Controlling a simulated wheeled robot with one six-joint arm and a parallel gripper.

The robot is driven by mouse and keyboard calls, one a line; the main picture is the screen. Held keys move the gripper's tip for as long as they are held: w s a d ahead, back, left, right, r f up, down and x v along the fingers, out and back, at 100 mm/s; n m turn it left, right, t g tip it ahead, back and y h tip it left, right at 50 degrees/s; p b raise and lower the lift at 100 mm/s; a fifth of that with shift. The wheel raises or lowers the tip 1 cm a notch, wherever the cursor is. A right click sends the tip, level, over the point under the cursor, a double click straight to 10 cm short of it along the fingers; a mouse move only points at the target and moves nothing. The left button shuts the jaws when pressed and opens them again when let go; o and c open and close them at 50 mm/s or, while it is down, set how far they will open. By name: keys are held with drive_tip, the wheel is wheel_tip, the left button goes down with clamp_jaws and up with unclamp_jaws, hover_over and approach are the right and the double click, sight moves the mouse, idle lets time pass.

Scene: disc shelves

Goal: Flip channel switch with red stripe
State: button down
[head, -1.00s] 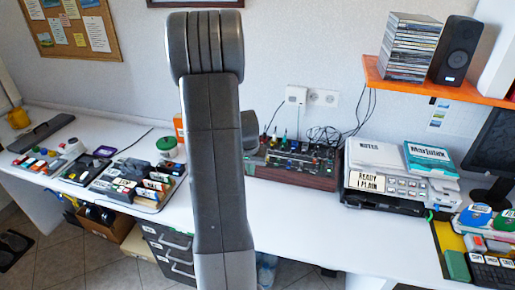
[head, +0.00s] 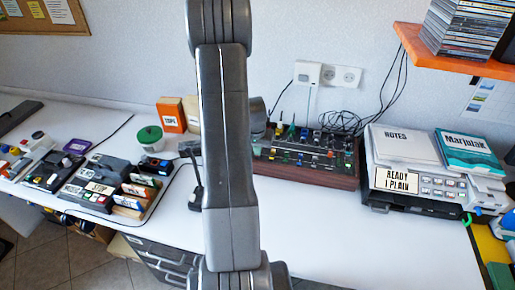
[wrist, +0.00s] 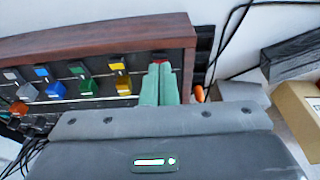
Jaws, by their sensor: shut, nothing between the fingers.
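The mixer panel (head: 300,177) with a wooden edge stands on the white table right of my arm in the head view. In the wrist view its wooden edge (wrist: 100,37) runs across the top, with a row of white, blue, green and yellow stripes and coloured switches. The fingers hide the switch of the red channel. I cannot tell whether they touch it.
A printer-like device (head: 415,180) with books on top stands right of the mixer. Cables (head: 345,120) lie behind it. A green-lidded jar (head: 149,137) and trays of small items are to the left. An orange shelf (head: 450,58) overhangs at right.

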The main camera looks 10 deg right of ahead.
drive_tip(key=shift+f, duration=0.2)
drive_tip(key=shift+f+b, duration=0.3)
drive_tip(key=shift+b, duration=0.75)
drive_tip(key=b, duration=0.2)
drive_tip(key=t+b, duration=0.1)
drive_tip(key=b, duration=0.1)
drive_tip(key=shift+s+a+f, duration=0.15)
drive_tip(key=shift+s+f, duration=0.1)
drive_tip(key=shift+f, duration=0.15)
drive_tip(key=shift+s+b, duration=0.2)
drive_tip(key=shift+b, duration=0.75)
drive_tip(key=shift+a, duration=0.1)
drive_tip(key=shift+s, duration=0.3)
drive_tip(key=shift+w, duration=0.15)
